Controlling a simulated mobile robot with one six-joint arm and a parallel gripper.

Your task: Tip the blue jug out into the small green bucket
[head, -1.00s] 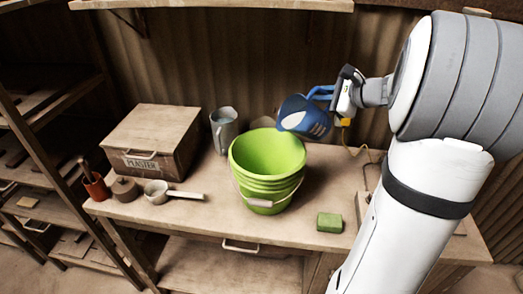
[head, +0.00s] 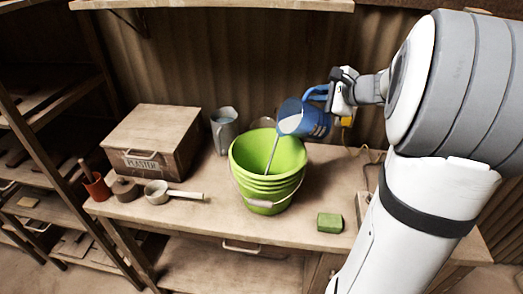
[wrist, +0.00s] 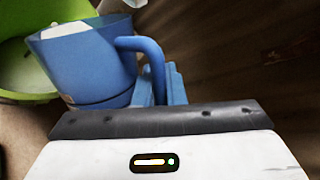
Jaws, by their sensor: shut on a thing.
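The blue jug (head: 313,122) is tilted to the left over the green bucket (head: 262,187), with pale liquid at its mouth. A thin pale stream (head: 272,155) runs from its lip down into the bucket. My gripper (head: 335,93) is shut on the jug's handle, at the right of the bucket and above its rim. In the wrist view the jug (wrist: 90,65) shows close up, with its handle at the gripper and the green bucket (wrist: 12,25) behind it. A pale pool shows in the bucket in the wrist view.
A grey jug (head: 224,130) stands behind the bucket on the wooden bench (head: 215,222). A plaster box (head: 155,140), a ladle (head: 172,193) and a red pot (head: 97,187) stand to the left. A green sponge (head: 330,222) lies front right.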

